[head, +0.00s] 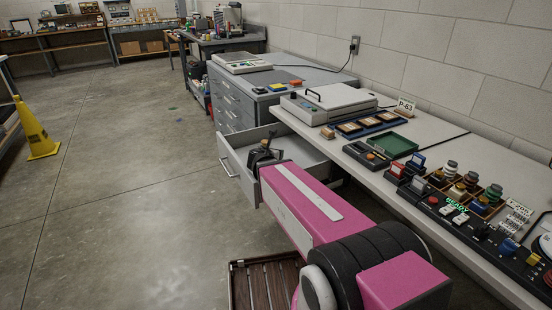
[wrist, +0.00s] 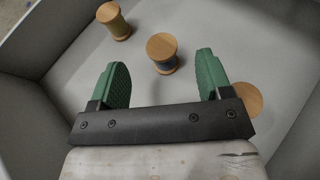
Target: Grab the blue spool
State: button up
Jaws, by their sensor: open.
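In the wrist view, a spool with a wooden top and a dark, bluish winding (wrist: 164,69) stands upright on the drawer floor. My gripper (wrist: 162,62) is open, its green fingertips to the left and right of that spool in the picture; whether they are level with it I cannot tell. A second spool with a tan winding (wrist: 115,22) stands farther to the upper left. A third spool (wrist: 247,98) is partly hidden behind the right finger, its winding out of sight.
The open drawer (head: 302,147) has pale walls close around my gripper. It belongs to a grey cabinet (head: 232,103). A long bench (head: 440,150) with trays and devices runs along the right. Open floor lies to the left, with a yellow cone (head: 36,132).

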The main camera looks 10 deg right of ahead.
jog(key=shift+f, duration=0.55)
jog(key=shift+x, duration=3.75)
jog(key=shift+c, duration=0.3)
jog(key=c, duration=1)
